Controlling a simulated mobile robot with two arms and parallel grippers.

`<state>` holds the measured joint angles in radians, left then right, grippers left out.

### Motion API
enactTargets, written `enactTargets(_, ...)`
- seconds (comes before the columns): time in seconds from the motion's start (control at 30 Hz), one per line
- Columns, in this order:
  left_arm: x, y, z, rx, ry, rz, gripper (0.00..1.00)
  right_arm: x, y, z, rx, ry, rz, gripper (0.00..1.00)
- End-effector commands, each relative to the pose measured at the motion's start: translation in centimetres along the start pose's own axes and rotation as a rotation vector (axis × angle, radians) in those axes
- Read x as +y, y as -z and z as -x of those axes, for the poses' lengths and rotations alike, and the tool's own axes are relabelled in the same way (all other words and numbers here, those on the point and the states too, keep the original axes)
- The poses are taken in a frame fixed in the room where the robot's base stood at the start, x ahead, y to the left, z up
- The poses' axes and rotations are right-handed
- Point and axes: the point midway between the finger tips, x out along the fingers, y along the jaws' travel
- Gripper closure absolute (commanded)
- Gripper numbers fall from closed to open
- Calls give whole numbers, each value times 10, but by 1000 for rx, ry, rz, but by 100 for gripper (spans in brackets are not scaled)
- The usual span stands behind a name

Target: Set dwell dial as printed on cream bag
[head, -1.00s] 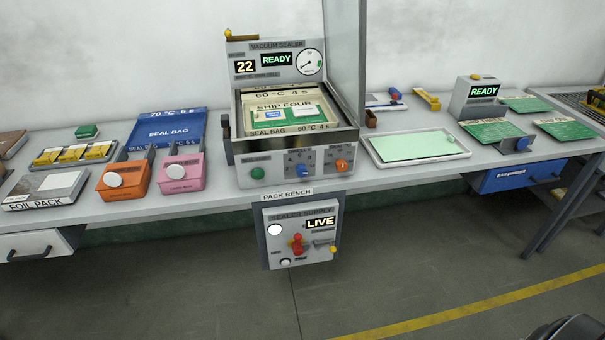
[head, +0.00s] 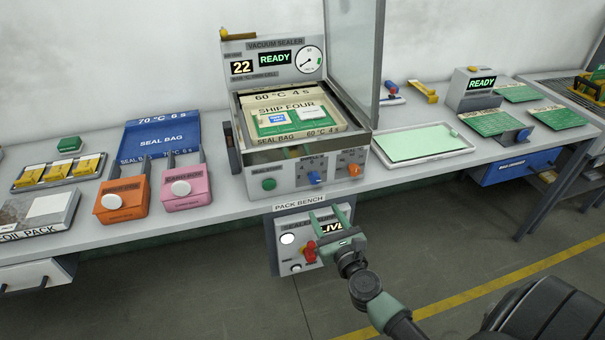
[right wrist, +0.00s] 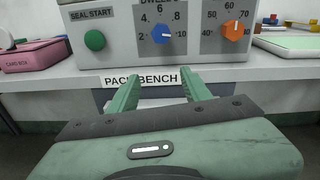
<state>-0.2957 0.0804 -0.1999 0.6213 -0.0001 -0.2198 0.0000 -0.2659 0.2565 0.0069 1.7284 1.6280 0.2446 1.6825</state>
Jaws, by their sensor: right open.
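The cream bag (head: 335,121), printed 60 °C 4 s, lies in the open vacuum sealer (head: 245,157) with a green SHIP FOUR board on it. The blue dwell dial (head: 314,178) is on the sealer's front. In the right wrist view the dwell dial (right wrist: 163,34) has a scale from 2 to 10, and its pale mark points right, near 10. My right gripper (head: 331,212) is open and empty, in front of the bench edge and below the dial; its fingers (right wrist: 160,76) point toward the panel, apart from it. My left gripper is out of view.
A green seal start button (right wrist: 95,40) is left of the dwell dial and an orange dial (right wrist: 234,30) right of it, its mark near 60. The sealer display (head: 275,58) reads READY. A supply box (head: 287,222) with a red handle hangs below the bench, partly behind my gripper.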

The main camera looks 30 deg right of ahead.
Motion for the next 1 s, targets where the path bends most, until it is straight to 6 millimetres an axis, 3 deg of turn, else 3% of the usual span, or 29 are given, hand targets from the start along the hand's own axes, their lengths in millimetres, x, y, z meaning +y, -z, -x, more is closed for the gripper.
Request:
enactTargets(0.03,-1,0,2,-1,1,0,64,-5,-22,-1,-30,13,-111,51)
enactTargets(0.07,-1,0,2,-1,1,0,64,-8,-30,-2,-42,19,-165,51)
enactTargets(0.2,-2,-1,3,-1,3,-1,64,-13,-46,-8,-66,28,-281,51)
enactTargets(0.63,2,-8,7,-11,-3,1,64,-14,-49,-70,-65,27,-280,51)
enactTargets(1.0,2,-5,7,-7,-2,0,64,-14,-49,-80,-62,27,-278,51)
